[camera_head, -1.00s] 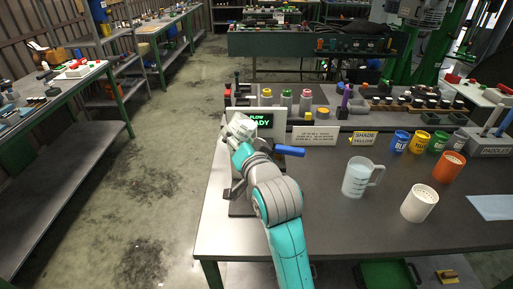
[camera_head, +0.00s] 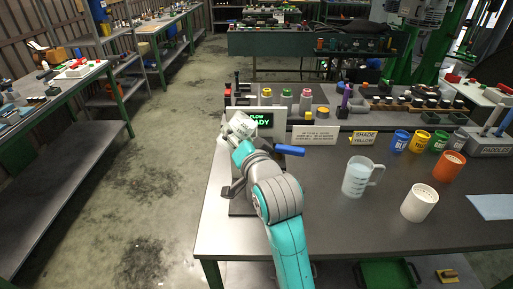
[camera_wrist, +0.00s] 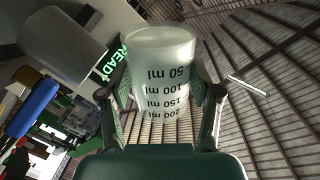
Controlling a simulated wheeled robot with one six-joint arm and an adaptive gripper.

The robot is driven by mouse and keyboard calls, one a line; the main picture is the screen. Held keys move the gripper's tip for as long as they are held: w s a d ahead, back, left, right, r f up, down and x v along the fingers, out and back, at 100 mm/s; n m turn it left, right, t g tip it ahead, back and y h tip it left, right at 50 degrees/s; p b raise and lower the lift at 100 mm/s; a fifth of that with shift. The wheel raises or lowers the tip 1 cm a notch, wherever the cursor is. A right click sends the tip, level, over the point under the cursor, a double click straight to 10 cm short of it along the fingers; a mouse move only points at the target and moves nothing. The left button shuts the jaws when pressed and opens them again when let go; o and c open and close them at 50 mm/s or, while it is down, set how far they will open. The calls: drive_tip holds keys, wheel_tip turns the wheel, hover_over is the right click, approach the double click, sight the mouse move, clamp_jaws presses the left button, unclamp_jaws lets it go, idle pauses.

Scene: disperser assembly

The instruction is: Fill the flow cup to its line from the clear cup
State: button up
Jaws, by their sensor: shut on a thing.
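A clear cup (camera_wrist: 160,55), translucent with black ml marks from 50 to 200, is held between the two fingers of my gripper (camera_wrist: 163,100). The marks read upside down in the wrist view. In the head view my gripper (camera_head: 239,136) and the whitish cup (camera_head: 241,124) are in front of the flow stand's screen (camera_head: 262,121), which shows green text ending in "READY". The cup looks tilted in the head view. The flow cup cannot be made out; my arm covers much of the stand. The liquid level is unclear.
A blue handle (camera_head: 290,151) juts right beside my wrist. A clear jug (camera_head: 357,177), a white cup (camera_head: 419,203) and an orange cup (camera_head: 449,167) stand to the right. Small colour pots and a "SHADE YELLOW" sign (camera_head: 363,138) are behind. The table front is clear.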

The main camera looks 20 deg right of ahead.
drive_tip(key=shift+r+m, duration=0.2)
drive_tip(key=shift+m, duration=0.1)
idle(0.7)
drive_tip(key=shift+f+m+p, duration=0.3)
drive_tip(key=shift+m+p, duration=0.05)
drive_tip(key=shift+m, duration=0.35)
idle(2.0)
drive_tip(key=shift+r+m, duration=0.15)
drive_tip(key=shift+m, duration=0.15)
idle(0.8)
drive_tip(key=shift+r+n, duration=0.1)
drive_tip(key=shift+n, duration=0.8)
drive_tip(key=shift+f+n, duration=0.4)
drive_tip(key=shift+n, duration=0.6)
